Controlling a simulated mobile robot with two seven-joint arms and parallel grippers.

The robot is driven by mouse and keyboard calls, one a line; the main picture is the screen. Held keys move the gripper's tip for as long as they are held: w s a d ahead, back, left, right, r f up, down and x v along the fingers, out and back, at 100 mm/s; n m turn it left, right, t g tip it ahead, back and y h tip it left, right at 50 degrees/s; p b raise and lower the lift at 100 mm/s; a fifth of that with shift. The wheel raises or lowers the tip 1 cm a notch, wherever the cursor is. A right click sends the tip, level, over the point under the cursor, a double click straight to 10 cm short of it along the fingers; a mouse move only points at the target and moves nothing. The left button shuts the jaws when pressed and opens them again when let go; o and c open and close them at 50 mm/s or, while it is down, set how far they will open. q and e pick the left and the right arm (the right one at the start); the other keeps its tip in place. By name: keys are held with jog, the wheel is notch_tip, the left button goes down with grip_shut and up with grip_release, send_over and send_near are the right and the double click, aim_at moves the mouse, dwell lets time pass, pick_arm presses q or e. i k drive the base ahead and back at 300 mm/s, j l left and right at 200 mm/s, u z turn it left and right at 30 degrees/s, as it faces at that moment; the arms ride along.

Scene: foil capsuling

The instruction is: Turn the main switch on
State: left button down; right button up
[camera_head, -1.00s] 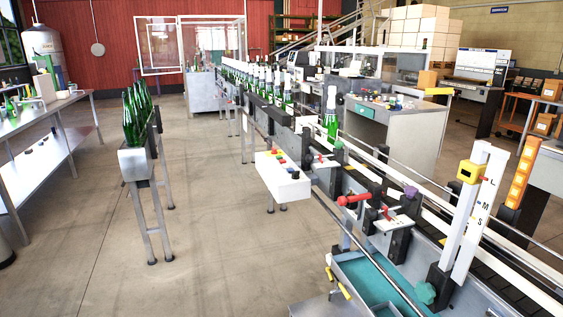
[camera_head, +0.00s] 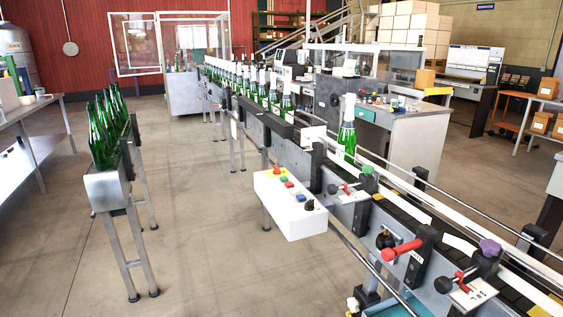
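A white control box (camera_head: 278,205) is fixed to the near side of the conveyor, at the centre of the view. Its top carries a yellow and red button (camera_head: 277,171), a row of small coloured buttons, and a black knob (camera_head: 309,205) at the near end. I cannot tell from this distance which control is the main switch or how it is set. Neither of my grippers is in view.
The conveyor (camera_head: 350,205) runs from the far left to the near right, with foil-topped green bottles (camera_head: 346,135). A red handle (camera_head: 402,250) sticks out at its near side. A bottle rack (camera_head: 108,188) stands left. The floor (camera_head: 210,250) between is clear.

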aim_at(277, 171)
jog(key=i+j+z, duration=0.3)
jog(key=i+j, duration=1.3)
